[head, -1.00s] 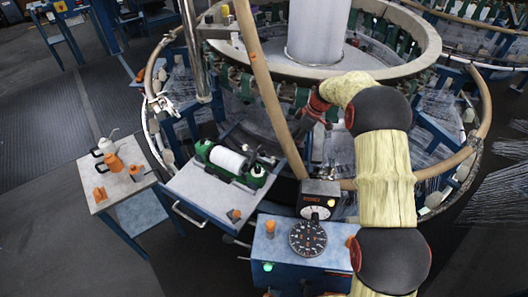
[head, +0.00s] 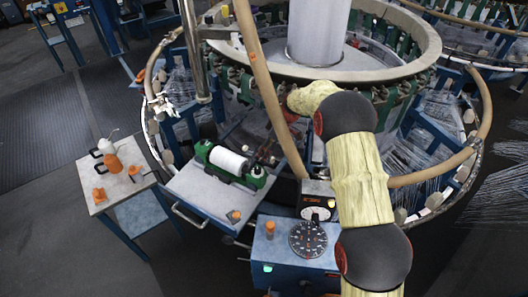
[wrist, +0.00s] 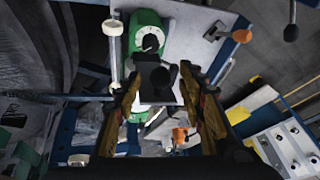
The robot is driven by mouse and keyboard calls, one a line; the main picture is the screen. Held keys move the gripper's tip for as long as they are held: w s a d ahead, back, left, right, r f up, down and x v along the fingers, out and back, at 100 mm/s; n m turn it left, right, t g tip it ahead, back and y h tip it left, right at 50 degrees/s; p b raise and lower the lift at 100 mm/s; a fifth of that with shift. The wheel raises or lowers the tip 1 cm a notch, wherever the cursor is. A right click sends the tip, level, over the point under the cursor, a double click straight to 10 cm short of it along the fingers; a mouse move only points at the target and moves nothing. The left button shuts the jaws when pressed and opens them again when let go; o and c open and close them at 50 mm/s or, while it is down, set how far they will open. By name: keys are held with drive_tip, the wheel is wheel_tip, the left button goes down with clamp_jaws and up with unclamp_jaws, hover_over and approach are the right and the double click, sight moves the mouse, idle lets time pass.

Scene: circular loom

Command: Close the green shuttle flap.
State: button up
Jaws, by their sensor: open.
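The green shuttle (head: 248,172) lies on a pale-topped stand, with a white spool (head: 228,160) along it. In the wrist view a green housing with a round marked face (wrist: 148,38) appears beyond my fingers; I take it to be part of the shuttle. I cannot make out the flap or its angle. My gripper (wrist: 160,70) is open, its two fingers apart on either side of a dark part. Contact cannot be judged.
The pale stand (head: 187,185) sits beside the loom's large ring (head: 477,75). A brown hoop (head: 262,75) crosses close to my arm. A blue control box (head: 270,252) with a black dial stands in front. A side table (head: 108,188) holds bottles at left.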

drive_tip(key=shift+c, duration=0.3)
clamp_jaws()
idle(0.6)
